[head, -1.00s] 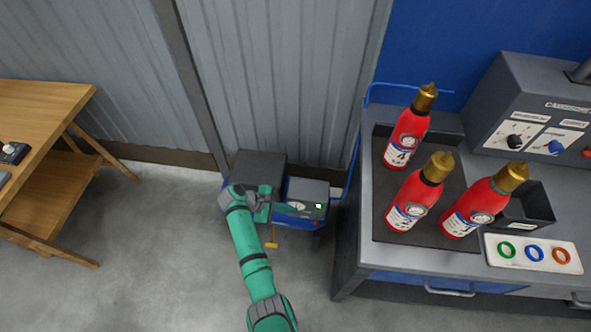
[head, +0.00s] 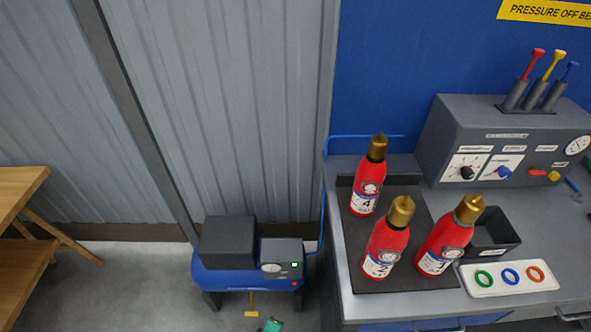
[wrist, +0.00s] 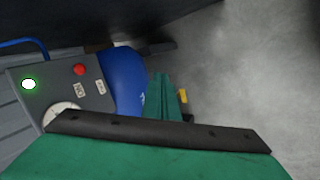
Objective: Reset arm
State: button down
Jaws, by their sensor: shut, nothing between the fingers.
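My gripper (wrist: 162,92) shows in the wrist view as green fingers brought together, shut and empty, beyond a dark bar and a green part of my arm. It is near the blue machine (wrist: 122,82), whose grey panel has a lit green lamp, a red button and a gauge. In the head view only a small green piece of my arm (head: 271,325) shows at the bottom edge, below the blue machine (head: 235,279). The rest of my arm is out of the head view.
Three red extinguishers (head: 367,190) stand on a dark mat on the workbench (head: 335,235) at right. A control box (head: 452,140) with levers stands behind them. A white tray (head: 473,293) holds coloured rings. A wooden table (head: 18,190) is at left, with open floor between.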

jog(key=s+d+r+m+t+y, duration=0.25)
jog(key=s+r+m+t, duration=0.2)
jog(key=s+r, duration=0.7)
jog(key=s+d+r+m+t, duration=0.2)
jog(key=s+r+m, duration=0.2)
jog(key=r, duration=0.8)
jog(key=s+d+r+m+t, duration=0.1)
jog(key=s+r+m, duration=0.3)
jog(key=r, duration=0.9)
jog(key=shift+s+d+t, duration=0.4)
jog(key=shift+s+t, duration=0.45)
jog(key=shift+s, duration=0.1)
jog(key=shift+w, duration=0.1)
jog(key=shift+d, duration=0.1)
